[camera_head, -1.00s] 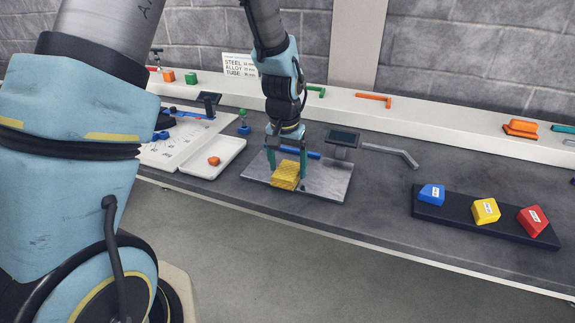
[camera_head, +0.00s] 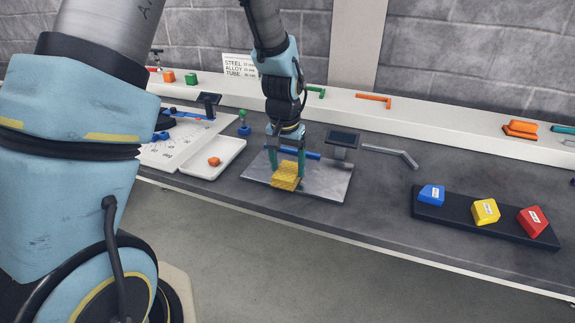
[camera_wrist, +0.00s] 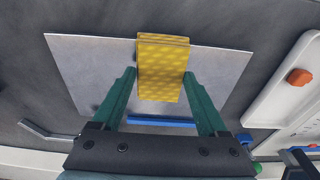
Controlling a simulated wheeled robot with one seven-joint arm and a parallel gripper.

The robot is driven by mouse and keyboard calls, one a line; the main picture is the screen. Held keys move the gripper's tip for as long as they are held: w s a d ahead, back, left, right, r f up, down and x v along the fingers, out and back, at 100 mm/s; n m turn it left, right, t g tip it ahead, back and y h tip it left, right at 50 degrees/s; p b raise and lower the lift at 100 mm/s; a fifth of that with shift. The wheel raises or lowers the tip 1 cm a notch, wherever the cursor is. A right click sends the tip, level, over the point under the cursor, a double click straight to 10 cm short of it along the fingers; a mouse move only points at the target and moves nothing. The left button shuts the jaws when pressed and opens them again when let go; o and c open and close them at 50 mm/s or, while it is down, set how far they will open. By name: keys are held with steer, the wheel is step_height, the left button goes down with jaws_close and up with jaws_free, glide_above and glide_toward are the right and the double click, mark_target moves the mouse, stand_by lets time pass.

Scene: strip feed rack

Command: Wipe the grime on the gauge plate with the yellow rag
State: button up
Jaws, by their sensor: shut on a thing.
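The yellow rag (camera_head: 285,177) is a folded, block-like pad on the front part of the grey gauge plate (camera_head: 328,183). My gripper (camera_head: 286,174) is over the plate with its green fingers on either side of the rag, shut on it. In the wrist view the rag (camera_wrist: 162,72) sits between the fingertips (camera_wrist: 160,80), reaching the plate's edge. The gauge plate (camera_wrist: 95,62) looks plain grey where it shows. I cannot make out grime on it; the rag and fingers hide part of the surface.
A blue bar (camera_head: 300,153) and a small dark display (camera_head: 343,140) are at the plate's back edge. A white tray (camera_head: 228,152) with an orange piece stands left. A black rack (camera_head: 460,214) with blue, yellow and red blocks lies right. The bench between is mostly clear.

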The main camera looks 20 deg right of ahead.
steer(key=shift+r+p, duration=1.95)
steer(key=shift+r, duration=0.6)
steer(key=shift+f, duration=0.1)
